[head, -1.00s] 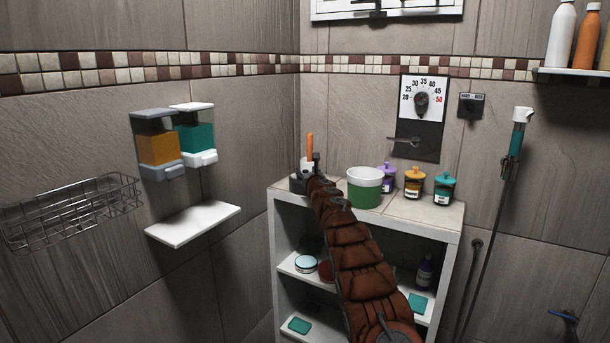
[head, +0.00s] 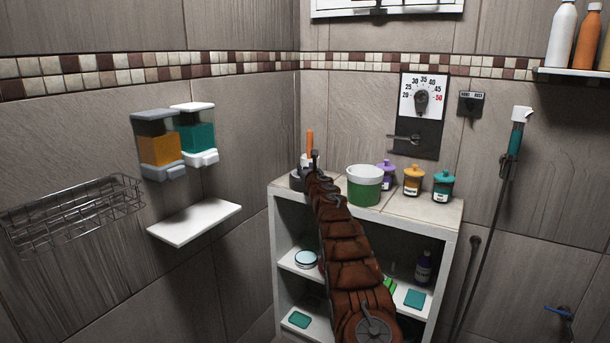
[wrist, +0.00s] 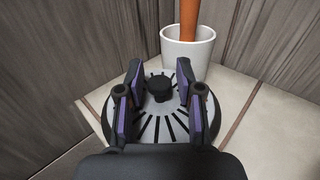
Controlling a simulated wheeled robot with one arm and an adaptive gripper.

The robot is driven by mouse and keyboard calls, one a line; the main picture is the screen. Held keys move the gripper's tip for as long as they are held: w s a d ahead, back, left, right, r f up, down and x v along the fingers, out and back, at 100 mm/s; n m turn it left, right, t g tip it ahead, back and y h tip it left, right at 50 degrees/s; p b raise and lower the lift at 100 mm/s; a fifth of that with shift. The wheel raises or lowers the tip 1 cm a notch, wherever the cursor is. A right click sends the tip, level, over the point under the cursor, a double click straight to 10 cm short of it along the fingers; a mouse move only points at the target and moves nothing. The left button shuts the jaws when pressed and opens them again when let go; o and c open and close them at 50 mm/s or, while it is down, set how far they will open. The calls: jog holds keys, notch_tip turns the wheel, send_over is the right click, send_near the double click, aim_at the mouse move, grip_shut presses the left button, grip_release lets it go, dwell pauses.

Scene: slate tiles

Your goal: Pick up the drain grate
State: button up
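The drain grate (wrist: 158,128) is a grey round disc with dark radial slots, a dark rim and a black knob (wrist: 160,88) in its middle. It lies flat on the tiled shelf top in the wrist view. My gripper (wrist: 160,72) is open over it, with one purple-padded finger on each side of the knob and a gap on both sides. My gripper body hides the grate's near part. In the head view the grate's dark edge (head: 297,181) shows at the shelf's left back corner, mostly behind my arm.
A white cup (wrist: 187,50) holding an orange stick (wrist: 189,20) stands right behind the grate, close to the walls. A green and white tub (head: 365,188) and several small jars stand to the right on the shelf top (head: 420,209).

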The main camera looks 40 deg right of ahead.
grip_shut()
dwell(0.3)
